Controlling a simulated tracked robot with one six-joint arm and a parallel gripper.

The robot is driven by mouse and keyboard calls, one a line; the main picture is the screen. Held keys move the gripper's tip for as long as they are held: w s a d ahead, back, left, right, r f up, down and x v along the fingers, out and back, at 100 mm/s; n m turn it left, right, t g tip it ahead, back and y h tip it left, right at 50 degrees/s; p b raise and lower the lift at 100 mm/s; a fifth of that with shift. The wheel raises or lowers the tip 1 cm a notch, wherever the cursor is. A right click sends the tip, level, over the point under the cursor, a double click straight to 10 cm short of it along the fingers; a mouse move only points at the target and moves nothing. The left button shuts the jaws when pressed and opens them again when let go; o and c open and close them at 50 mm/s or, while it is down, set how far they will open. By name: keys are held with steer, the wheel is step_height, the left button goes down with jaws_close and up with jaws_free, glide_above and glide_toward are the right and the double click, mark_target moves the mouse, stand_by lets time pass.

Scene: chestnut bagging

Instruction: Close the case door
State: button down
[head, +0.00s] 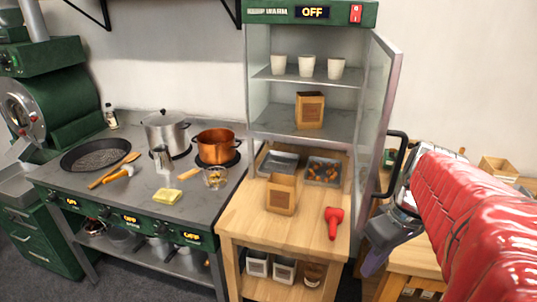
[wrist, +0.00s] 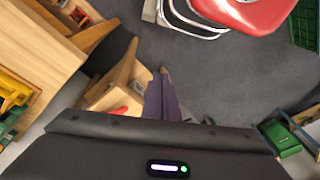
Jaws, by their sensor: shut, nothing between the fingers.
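The warming case (head: 260,85) has a dark green top with an OFF display. Its glass door (head: 378,115) stands open, swung out from the right side and seen nearly edge-on. A dark handle (head: 402,150) sticks out on the door's right, outer face. My gripper (head: 374,264) is low and right of the door, below the handle, its purple fingers shut and empty, pointing down. It looks apart from door and handle. In the wrist view my fingers (wrist: 165,98) are together over the floor; neither case nor door is recognisable there.
Three white cups (head: 306,66) and a paper bag (head: 310,110) stand inside the case. Below the case, a wooden table (head: 245,222) holds another bag (head: 281,194), trays and a red tool (head: 334,222). The stove counter is left; another wooden table (head: 415,262) is right, near my gripper.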

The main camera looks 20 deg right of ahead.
steer(key=s+d+r+m+t+y, duration=0.1)
steer(key=d+r+m+t, duration=0.4)
steer(key=d+r, duration=0.5)
step_height(320, 180, up, 3)
steer(key=shift+s+m+t, duration=0.15)
steer(key=shift+m+t, duration=0.15)
steer(key=shift+m, duration=0.6)
steer(key=w+a+f, duration=0.5)
steer(key=w+f, duration=0.3)
steer(key=shift+a, duration=0.2)
